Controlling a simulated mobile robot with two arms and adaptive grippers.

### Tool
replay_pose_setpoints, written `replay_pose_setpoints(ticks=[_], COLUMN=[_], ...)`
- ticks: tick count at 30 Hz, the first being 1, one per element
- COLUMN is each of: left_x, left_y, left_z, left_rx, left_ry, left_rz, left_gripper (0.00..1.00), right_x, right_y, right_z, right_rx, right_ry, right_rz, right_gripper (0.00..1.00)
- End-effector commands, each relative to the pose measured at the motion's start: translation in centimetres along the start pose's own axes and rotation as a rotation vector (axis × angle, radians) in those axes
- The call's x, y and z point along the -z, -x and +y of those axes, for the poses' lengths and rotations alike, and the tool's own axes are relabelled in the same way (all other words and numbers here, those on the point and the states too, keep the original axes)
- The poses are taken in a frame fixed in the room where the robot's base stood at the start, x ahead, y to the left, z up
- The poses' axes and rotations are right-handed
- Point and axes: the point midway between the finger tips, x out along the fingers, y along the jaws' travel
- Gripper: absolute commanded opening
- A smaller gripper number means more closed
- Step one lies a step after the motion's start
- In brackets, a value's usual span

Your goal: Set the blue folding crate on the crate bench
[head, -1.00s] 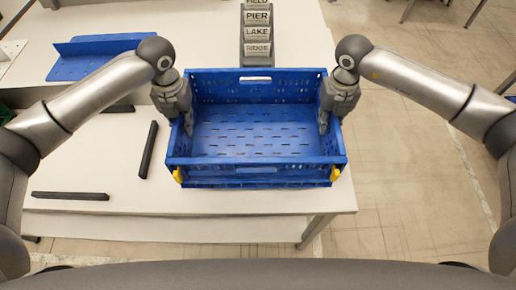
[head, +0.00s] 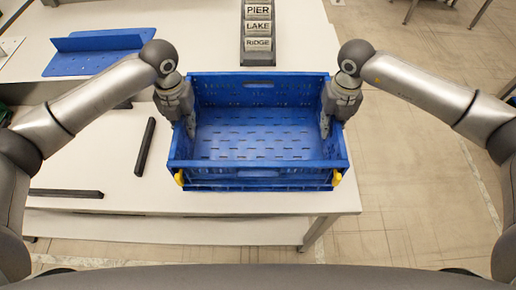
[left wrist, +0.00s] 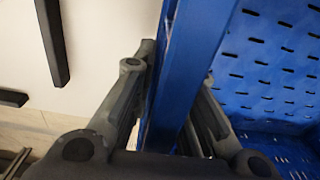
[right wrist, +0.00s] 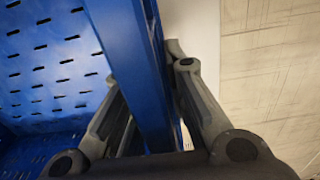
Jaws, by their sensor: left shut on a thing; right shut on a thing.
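The blue folding crate (head: 258,178) is unfolded, upright and empty in the middle of the head view, over the right part of the white bench (head: 110,213). I cannot tell whether its base touches the bench top. My left gripper (head: 188,128) is shut on the crate's left wall, with one finger on each side of it; the left wrist view shows that wall (left wrist: 190,60) between the fingers. My right gripper (head: 326,122) is shut on the crate's right wall, which also shows between the fingers in the right wrist view (right wrist: 125,65).
Two dark bars, one upright in view (head: 145,147) and one lying across (head: 66,193), lie left of the crate. A blue panel (head: 98,52) lies at the back left. A sign stack (head: 258,35) reading PIER, LAKE, RIDGE stands behind the crate. Open floor (head: 420,190) is right.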

Motion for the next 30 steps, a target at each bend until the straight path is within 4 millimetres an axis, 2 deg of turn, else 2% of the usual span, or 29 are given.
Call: replay_pose_setpoints(ticks=[9,10,15,25,30], left_x=[-0.1,0.0,0.0,0.0,-0.1], left_y=[-1.6,-1.6,-1.4,-1.2,0.8], left_z=[0.0,0.1,0.0,0.0,0.0], left_rx=[0.0,-0.001,-0.001,0.0,0.001], left_ry=[0.001,0.001,0.001,0.0,-0.001], left_rz=[-0.002,0.0,0.0,-0.001,-0.004], left_gripper=[0.0,0.15,0.35,0.35,0.35], right_x=[-0.1,0.0,0.0,0.0,0.0], right_y=[-1.6,-1.6,-1.4,-1.4,-1.4], right_z=[0.0,0.0,0.0,0.0,0.0], right_rx=[0.0,0.001,0.001,0.0,0.0], right_ry=[-0.001,-0.001,0.0,0.0,0.0], right_rz=[-0.001,0.0,0.0,0.0,0.0], right_gripper=[0.0,0.15,0.35,0.35,0.35])
